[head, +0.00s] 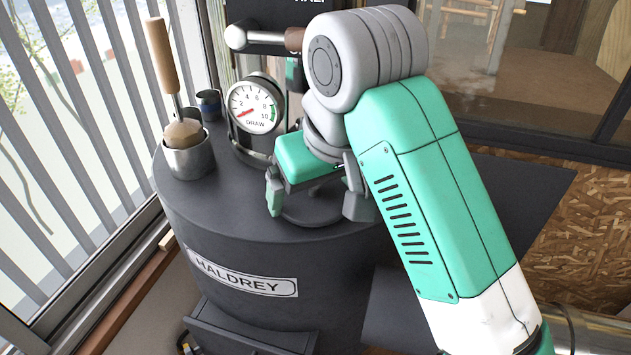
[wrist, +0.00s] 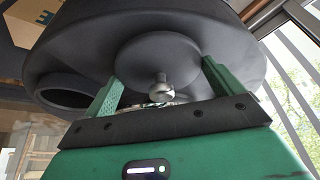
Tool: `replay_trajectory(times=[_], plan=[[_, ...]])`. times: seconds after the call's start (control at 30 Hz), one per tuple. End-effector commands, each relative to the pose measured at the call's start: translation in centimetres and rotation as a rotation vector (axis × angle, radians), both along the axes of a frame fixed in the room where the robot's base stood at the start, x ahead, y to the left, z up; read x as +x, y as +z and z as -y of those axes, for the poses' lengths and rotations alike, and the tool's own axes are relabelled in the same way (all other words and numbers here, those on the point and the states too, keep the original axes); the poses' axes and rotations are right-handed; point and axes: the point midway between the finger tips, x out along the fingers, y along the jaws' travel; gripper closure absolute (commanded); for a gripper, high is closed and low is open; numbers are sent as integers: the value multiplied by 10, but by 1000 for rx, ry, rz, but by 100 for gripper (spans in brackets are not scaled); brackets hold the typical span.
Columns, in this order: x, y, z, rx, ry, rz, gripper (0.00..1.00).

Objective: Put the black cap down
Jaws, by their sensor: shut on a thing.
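The black cap (head: 312,214) is a dark round disc, low over the top of the dark drum (head: 228,215). My gripper (head: 314,198) is shut on it, with one finger at each side. In the wrist view the cap (wrist: 150,52) lies between the green fingertips of my gripper (wrist: 158,72), with a shiny round knob at its middle. The fingers meet its rim. I cannot tell whether its underside touches the drum top. A dark round opening (wrist: 66,94) shows left of the cap in the wrist view; the arm hides that area in the head view.
A dial gauge (head: 254,108) stands behind the gripper. Slatted window bars (head: 75,120) are further left. The drum top's front left is bare.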

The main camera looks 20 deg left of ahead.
Motion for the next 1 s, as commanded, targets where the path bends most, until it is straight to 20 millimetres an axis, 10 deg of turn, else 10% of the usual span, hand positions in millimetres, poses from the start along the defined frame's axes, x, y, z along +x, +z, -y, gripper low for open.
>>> replay_trajectory(times=[0.37,0.7,1.0], plan=[[-1,8,1,0,0,1,0],[-20,85,28,-2,-2,4,0],[-28,114,37,-1,0,-1,0]])
